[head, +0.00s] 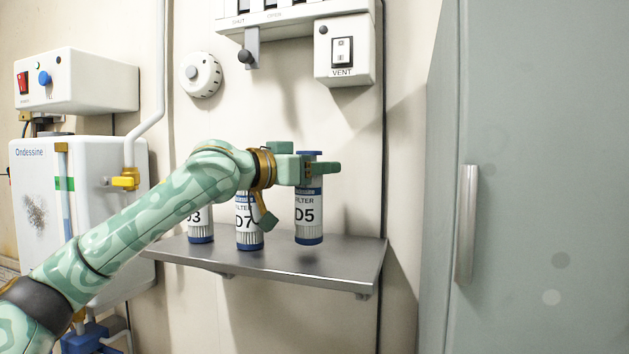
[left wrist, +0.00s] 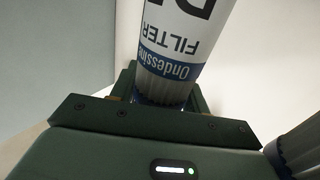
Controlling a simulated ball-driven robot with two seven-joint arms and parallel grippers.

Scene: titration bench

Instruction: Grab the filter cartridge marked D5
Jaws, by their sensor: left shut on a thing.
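The filter cartridge marked D5 (head: 308,212) is a white cylinder with a blue band, a blue cap and a blue base. My left gripper (head: 310,168) is shut on its upper part, just under the cap. The cartridge is upright and seems to hang a little above the shelf (head: 345,264), with a dark shadow below it. In the left wrist view the cartridge (left wrist: 178,50) stands between the fingers, its label upside down and its number cut off. My right gripper is in neither view.
Cartridge D7 (head: 248,232) stands just left of D5, partly behind my wrist. Cartridge D3 (head: 200,230) stands farther left, partly covered by my arm. A grey cabinet (head: 560,180) with a handle stands to the right. A VENT switch box (head: 344,50) hangs above.

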